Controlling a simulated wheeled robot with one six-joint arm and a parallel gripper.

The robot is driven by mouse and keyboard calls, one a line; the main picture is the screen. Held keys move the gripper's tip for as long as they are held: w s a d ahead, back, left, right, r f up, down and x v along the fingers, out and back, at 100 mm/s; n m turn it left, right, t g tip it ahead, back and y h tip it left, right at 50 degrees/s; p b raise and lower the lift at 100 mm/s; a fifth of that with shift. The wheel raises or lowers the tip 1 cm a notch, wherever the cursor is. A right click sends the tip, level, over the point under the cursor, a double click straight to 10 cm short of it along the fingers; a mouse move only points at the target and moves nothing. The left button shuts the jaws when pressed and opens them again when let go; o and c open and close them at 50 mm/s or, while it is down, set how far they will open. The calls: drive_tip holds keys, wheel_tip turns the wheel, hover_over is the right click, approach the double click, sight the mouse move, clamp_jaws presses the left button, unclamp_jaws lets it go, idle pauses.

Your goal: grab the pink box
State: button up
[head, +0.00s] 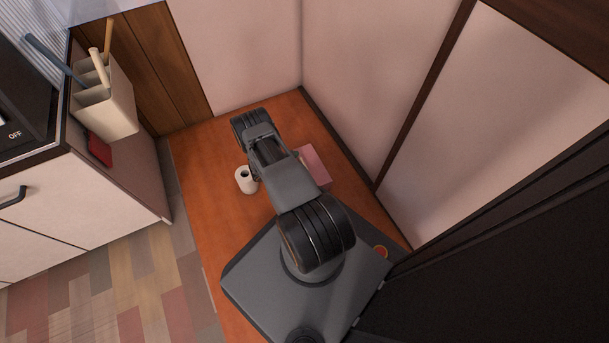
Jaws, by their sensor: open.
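The pink box (316,166) lies on the orange-brown wooden surface, just right of my arm in the head view. My arm covers its left side, so its full shape is hidden. My arm reaches from its dark base up and left over the surface. The fingers of my gripper cannot be made out; the arm's own links hide that area. I see nothing held.
A white roll (246,180) stands close to the left of my arm. Pale walls (345,60) close off the back and right. A counter with a utensil holder (106,105) and a red item (99,149) is at left. The wooden surface (205,190) is clear at left.

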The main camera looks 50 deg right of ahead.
sight(308, 157)
drive_tip(key=shift+x, duration=1.3)
drive_tip(key=c, duration=1.3)
